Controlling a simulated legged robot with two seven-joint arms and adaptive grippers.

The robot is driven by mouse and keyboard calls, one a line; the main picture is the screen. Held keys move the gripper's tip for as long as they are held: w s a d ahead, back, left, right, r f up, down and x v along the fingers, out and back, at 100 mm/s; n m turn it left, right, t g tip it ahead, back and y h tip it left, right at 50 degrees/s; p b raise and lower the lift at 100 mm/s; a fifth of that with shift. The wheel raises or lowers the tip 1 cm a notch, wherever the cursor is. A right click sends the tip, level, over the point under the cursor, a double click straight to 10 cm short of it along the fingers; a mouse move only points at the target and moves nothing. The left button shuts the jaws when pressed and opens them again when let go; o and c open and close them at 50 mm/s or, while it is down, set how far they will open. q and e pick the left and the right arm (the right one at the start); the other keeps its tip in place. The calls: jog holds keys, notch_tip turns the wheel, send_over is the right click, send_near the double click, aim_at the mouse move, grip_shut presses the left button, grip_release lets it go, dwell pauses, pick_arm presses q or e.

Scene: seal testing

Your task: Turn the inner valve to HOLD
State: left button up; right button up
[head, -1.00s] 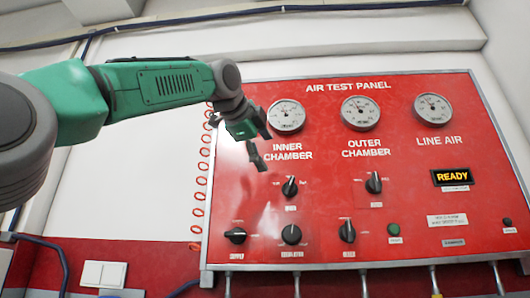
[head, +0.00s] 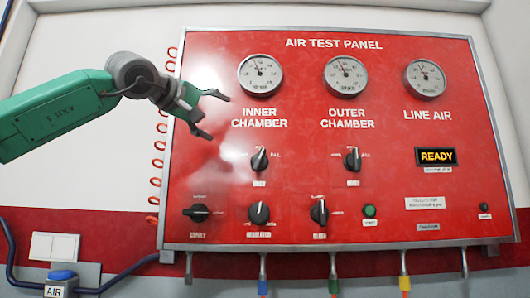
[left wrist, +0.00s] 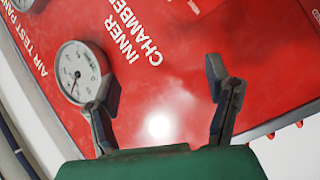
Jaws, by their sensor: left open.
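The red air test panel (head: 300,130) fills the middle of the head view. The inner valve (head: 259,160) is a black knob below the INNER CHAMBER label; its pointer looks roughly upright, and its small position labels are too blurred to read fully. My left gripper (head: 218,116) is open and empty, left of the INNER CHAMBER label and up and left of the inner valve, apart from it. In the left wrist view the open fingers (left wrist: 165,95) face the red panel, with the inner chamber gauge (left wrist: 80,72) behind one finger. The inner valve does not show there. My right gripper is not in view.
The outer valve knob (head: 353,160) sits right of the inner one. Lower knobs for supply (head: 198,213), regulator (head: 259,214) and another (head: 320,212) line the bottom. A lit READY display (head: 436,157) is at right. Red coiled hose (head: 158,160) runs along the panel's left edge.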

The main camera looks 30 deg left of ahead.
aim_at(256, 158)
pick_arm(q)
jog(key=s+d+f+g+h, duration=0.3)
jog(key=d+f+g, duration=0.1)
jog(key=f, duration=0.1)
jog(key=shift+t+y, duration=0.3)
jog(key=p+x, duration=0.1)
jog(key=x, duration=0.3)
jog(key=p+x, duration=0.1)
jog(key=x, duration=0.3)
jog(key=a+p+x, duration=0.1)
jog(key=x, duration=0.3)
jog(key=shift+w+d, duration=0.1)
jog(key=shift+w, duration=0.2)
jog(key=shift+w+d+f, duration=0.2)
jog(key=shift+w+f, duration=0.05)
jog(key=shift+w, duration=0.35)
